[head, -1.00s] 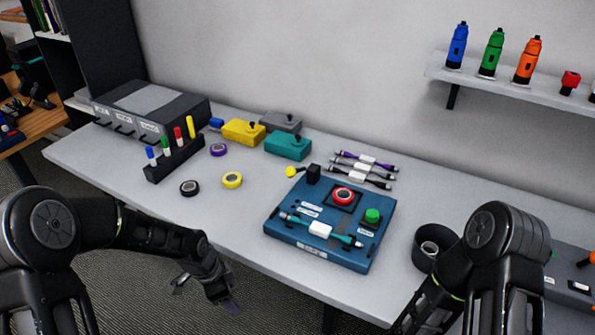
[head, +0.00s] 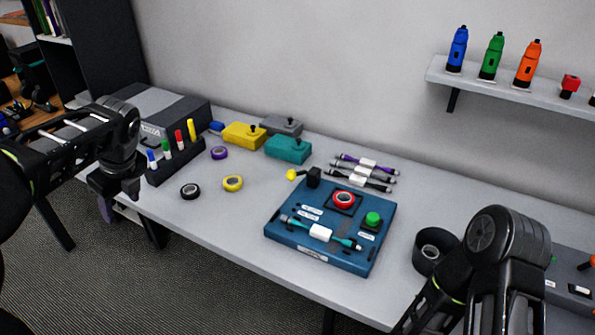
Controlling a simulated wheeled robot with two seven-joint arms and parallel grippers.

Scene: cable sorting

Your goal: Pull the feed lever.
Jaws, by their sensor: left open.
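The feed lever, with a yellow knob (head: 292,175), sticks out to the left of a black block (head: 314,177) at the back left corner of the blue fixture board (head: 290,232). A teal cable with a white label lies across the front of the board. A red tape roll (head: 344,199) and a green button (head: 373,218) are on it too. My left gripper (head: 106,207) hangs at the table's left front edge, well left of the lever, open and touching nothing I can see. My right arm is at the lower right; its gripper is out of the picture.
A marker rack (head: 172,163) stands just right of my left gripper, before a grey box (head: 165,103). Tape rolls lie between rack and board. Yellow (head: 244,135), teal (head: 288,149) and grey boxes stand behind. A black cup (head: 432,248) is right of the board.

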